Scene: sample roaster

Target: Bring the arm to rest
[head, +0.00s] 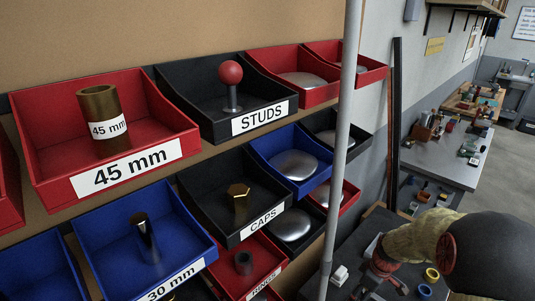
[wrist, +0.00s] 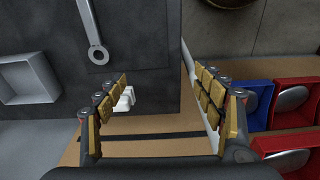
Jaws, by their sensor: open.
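My gripper (wrist: 165,112) shows in the wrist view with its two gold-padded fingers spread wide apart. It is open and nothing is held between the fingers. A small white object (wrist: 125,99) shows beside the left finger, and I cannot tell how far below it lies. In the head view part of my arm (head: 480,255) shows at the lower right; the gripper itself is not clear there.
Bins hang on a board: a red 45 mm bin (head: 160,152) with a brass tube (head: 100,105), a black STUDS bin (head: 190,110), a black CAPS bin (head: 215,215), a blue 30 mm bin (head: 110,265). A grey pole (head: 343,130) stands before them. A workbench (head: 455,165) stands behind right.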

